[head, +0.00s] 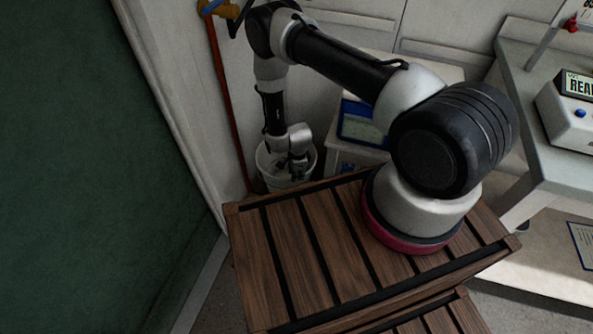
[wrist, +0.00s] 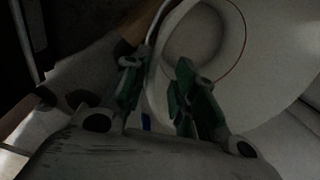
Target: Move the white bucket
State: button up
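The white bucket (head: 268,179) stands on the floor in the corner behind the wooden platform, which hides its lower part in the head view. My gripper (head: 297,172) points down at the bucket's right side, over its opening. In the wrist view, the white bucket (wrist: 265,70) fills the upper right, and its rim and wall pass between the two green-padded fingers of my gripper (wrist: 157,88). One finger is on the inner side and one on the outer side. The fingers are apart, with a visible gap on the inner side. The wall is close to the left finger; contact is unclear.
The slatted wooden platform (head: 318,238) stands in front of the bucket. A white cabinet with a blue-framed panel (head: 362,125) is just right of it. A red pipe (head: 226,100) runs down the wall on the left. A bench with a display device (head: 572,112) is at right.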

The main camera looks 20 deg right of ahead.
jog(key=f, duration=0.5)
jog(key=shift+w+f, duration=0.3)
jog(key=shift+f, duration=0.1)
grip_shut()
